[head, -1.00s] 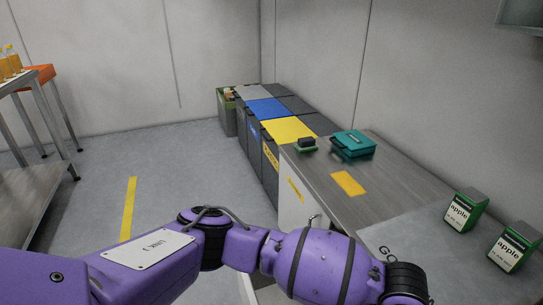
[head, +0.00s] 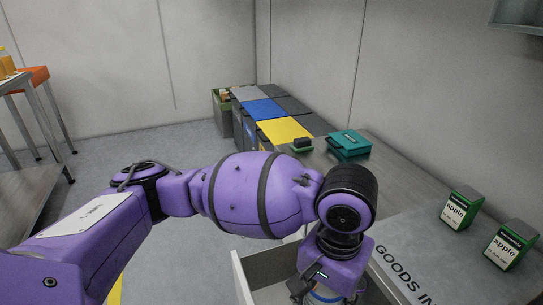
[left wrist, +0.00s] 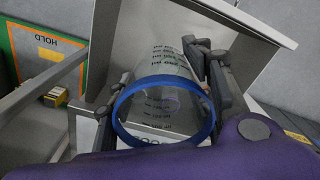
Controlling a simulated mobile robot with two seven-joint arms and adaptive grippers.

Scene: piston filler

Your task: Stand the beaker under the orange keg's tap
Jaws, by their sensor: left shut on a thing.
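The clear beaker with printed markings and a blue rim (left wrist: 165,84) is between the fingers of my left gripper (left wrist: 160,85) in the left wrist view. The gripper is shut on it. Grey drawer walls lie around and below it there. I see no orange keg or tap in any view. My right gripper is out of view.
An open drawer (head: 240,280) is under the steel counter (head: 440,230), close to my left wrist. Green apple boxes (head: 460,208) and a teal case (head: 349,143) stand on the counter. Bins (head: 285,130) line the wall. Bottles (head: 7,63) stand on a table at left.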

